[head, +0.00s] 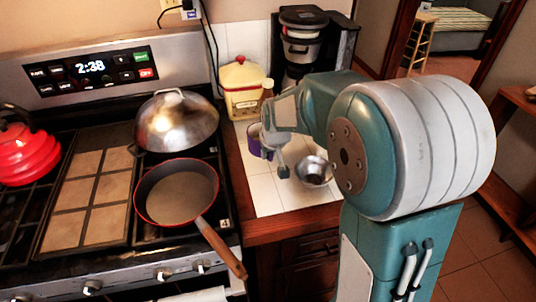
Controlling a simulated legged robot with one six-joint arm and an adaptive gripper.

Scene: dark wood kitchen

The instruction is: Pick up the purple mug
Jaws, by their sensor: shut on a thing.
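The purple mug (254,144) is on the white tiled counter beside the stove, partly hidden behind my gripper. My gripper (271,160) is at the mug's right side and is shut on it. One fingertip shows to the right of the mug; the other is hard to make out. I cannot tell whether the mug's base touches the counter.
A metal bowl (313,171) sits just right of my gripper. A yellow canister with a red lid (243,88) and a coffee maker (303,50) stand behind. Left on the stove are a frying pan (176,193), a domed metal lid (177,122) and a red kettle (25,153).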

